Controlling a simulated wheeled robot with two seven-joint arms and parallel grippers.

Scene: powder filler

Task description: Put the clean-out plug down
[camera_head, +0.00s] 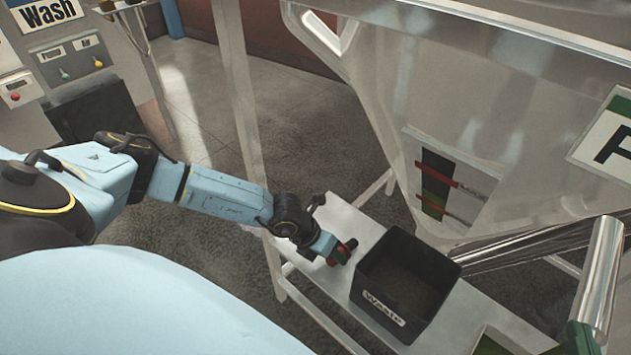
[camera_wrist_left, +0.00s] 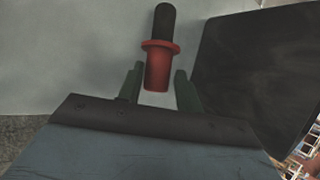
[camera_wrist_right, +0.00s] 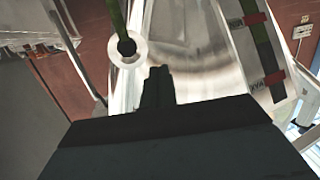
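The clean-out plug, red with a collar and a black end, lies in the left wrist view (camera_wrist_left: 158,68). It appears to rest on the pale shelf (camera_head: 300,262), beside the black waste bin. My left gripper (camera_wrist_left: 160,88) has its fingers apart, one on each side of the plug's red end, with narrow gaps visible. In the head view the left gripper (camera_head: 338,254) is at the shelf just left of the bin, and the plug is small and partly hidden there. My right gripper (camera_wrist_right: 157,84) has its fingers together with nothing seen between them; it is outside the head view.
The black bin labelled Waste (camera_head: 402,288) stands on the shelf, close to the right of my left gripper. A large metal hopper (camera_head: 470,110) rises behind it. A metal tube (camera_head: 602,265) is at the right. Metal frame legs (camera_head: 238,90) stand behind my left arm.

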